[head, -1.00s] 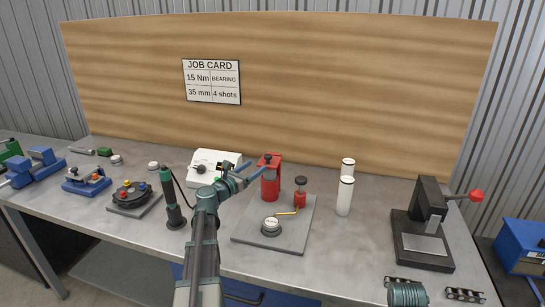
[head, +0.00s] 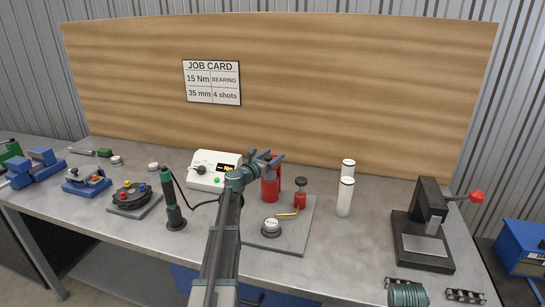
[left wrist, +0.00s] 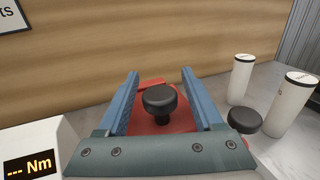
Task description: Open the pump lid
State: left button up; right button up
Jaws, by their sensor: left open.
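The red pump (head: 270,187) stands upright on a grey base plate (head: 278,246). Its top is mostly hidden behind my gripper in the head view. In the left wrist view, a black knob (left wrist: 160,100) stands up from the red lid (left wrist: 147,126). My left gripper (head: 266,158) is open above the pump top. In the left wrist view, its two blue fingers (left wrist: 160,78) are on either side of the knob, with gaps on both sides. I cannot tell how high the fingertips are above the lid. My right gripper is not in view.
A smaller red post with a black knob (head: 300,197) and a round gauge (head: 271,226) share the plate. White cylinders (head: 345,197) stand to the right, a white meter box (head: 205,178) to the left. A black press (head: 425,225) stands farther right.

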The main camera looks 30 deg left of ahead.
pick_arm(q)
grip_shut()
dwell(1.4)
